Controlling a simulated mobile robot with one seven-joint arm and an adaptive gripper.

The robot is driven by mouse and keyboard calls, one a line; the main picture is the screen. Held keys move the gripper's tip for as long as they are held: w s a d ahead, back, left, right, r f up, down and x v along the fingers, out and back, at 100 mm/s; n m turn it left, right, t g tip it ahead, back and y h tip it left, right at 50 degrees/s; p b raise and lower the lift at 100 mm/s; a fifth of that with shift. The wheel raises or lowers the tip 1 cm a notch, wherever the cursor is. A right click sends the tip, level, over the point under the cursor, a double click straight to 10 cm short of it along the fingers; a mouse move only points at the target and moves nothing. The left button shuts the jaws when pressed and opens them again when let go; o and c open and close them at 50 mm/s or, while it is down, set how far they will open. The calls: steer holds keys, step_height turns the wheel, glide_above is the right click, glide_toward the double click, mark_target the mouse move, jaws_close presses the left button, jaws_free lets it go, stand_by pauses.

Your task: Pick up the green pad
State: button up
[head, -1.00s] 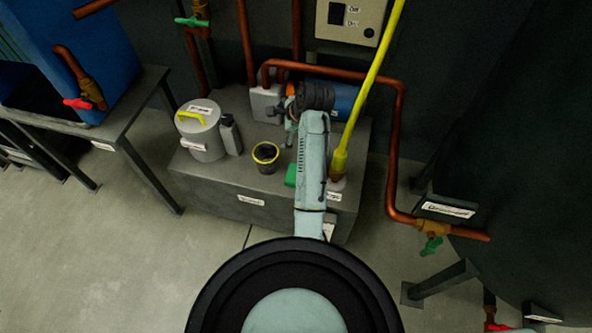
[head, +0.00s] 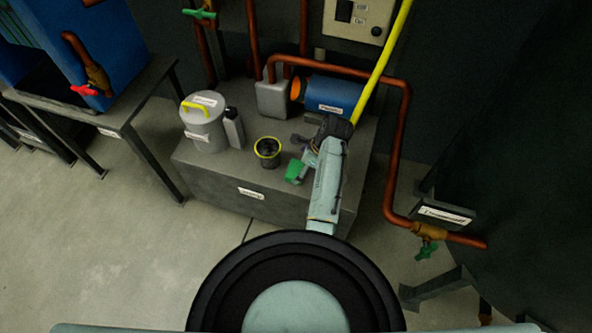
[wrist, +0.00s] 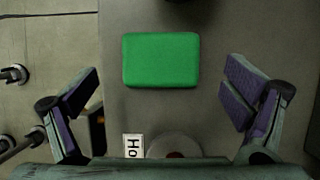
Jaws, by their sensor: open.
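The green pad (head: 295,171) lies flat on the top of the grey bench (head: 215,172), right of the yellow-rimmed black cup. It also shows in the wrist view as a rounded rectangle (wrist: 160,60), fully uncovered, a little above the picture's middle. My gripper (wrist: 165,95) is open, its purple-padded fingers wide apart to the left and right of the pad and below its level in the picture. Nothing is between the fingers. In the head view my arm comes down just right of the pad and hides part of the bench top; the fingertips are hard to make out there.
The black cup (head: 268,152) stands left of the pad. A grey canister (head: 203,125) with a yellow handle and a small grey bottle (head: 234,128) stand farther left. A blue cylinder (head: 335,95) and copper pipes run behind. A yellow pipe (head: 378,70) rises at the right.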

mark_target(297, 170)
steer(key=x, duration=0.3)
steer(key=shift+f, duration=0.1)
steer(key=c, duration=1.1)
steer(key=shift+c, duration=0.2)
steer(key=shift+r, duration=0.7)
step_height(297, 170, up, 2)
steer(key=shift+s+a+r+b, duration=0.1)
steer(key=shift+s+a+b, duration=0.1)
steer(key=shift+b, duration=0.1)
steer(key=s+a, duration=0.3)
steer(key=s, duration=0.4)
steer(key=s+a+r+b, duration=0.1)
steer(key=s+a, duration=0.2)
steer(key=s, duration=0.4)
steer(key=shift+r+b, duration=0.25)
steer(key=shift+b, duration=0.05)
steer(key=shift+s, duration=0.15)
